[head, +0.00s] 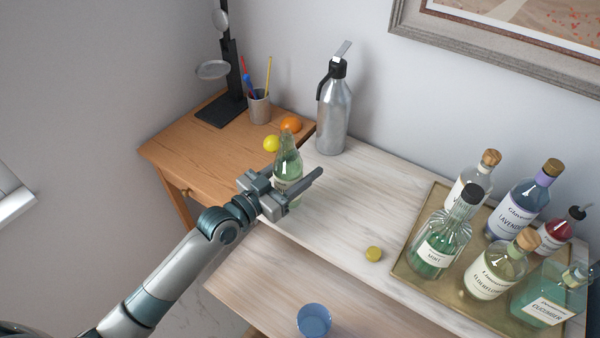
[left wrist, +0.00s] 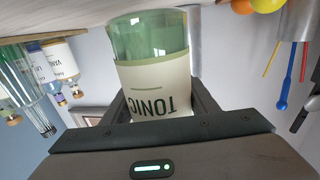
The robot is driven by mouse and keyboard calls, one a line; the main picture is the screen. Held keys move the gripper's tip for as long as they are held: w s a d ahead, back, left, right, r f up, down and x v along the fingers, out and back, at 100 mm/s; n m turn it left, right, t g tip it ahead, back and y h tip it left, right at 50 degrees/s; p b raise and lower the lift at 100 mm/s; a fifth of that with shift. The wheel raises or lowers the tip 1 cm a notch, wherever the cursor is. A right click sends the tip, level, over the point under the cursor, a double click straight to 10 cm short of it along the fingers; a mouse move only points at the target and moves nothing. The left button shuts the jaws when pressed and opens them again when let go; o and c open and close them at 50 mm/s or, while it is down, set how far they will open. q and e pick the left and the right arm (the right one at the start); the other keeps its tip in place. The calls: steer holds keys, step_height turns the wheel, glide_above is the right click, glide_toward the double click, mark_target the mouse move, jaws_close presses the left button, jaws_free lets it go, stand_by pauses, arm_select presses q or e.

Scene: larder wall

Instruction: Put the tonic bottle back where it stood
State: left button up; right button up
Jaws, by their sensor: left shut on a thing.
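The tonic bottle (head: 288,158) is pale green glass with a light label. It stands about upright near the left end of the pale wooden counter (head: 335,205). My left gripper (head: 291,190) is shut on the bottle around its label, coming from the front left. In the left wrist view the picture is upside down, and the bottle (left wrist: 150,70) sits between the fingers with TONIC inverted on its label. Its base is close to the counter surface; I cannot tell whether it touches. My right gripper is not in view.
A brass tray (head: 408,262) with several bottles fills the counter's right. A steel siphon (head: 333,115) stands at the back. A small yellow round thing (head: 374,254) lies near the front edge. A lemon (head: 271,143), an orange (head: 291,124) and a pen cup (head: 259,106) are on the desk.

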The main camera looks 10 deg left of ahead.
arm_select(q)
step_height(320, 180, down, 2)
steer(key=shift+f, duration=0.1)
steer(key=shift+f, duration=0.15)
steer(key=o, duration=1.7)
steer(key=shift+o, duration=0.2)
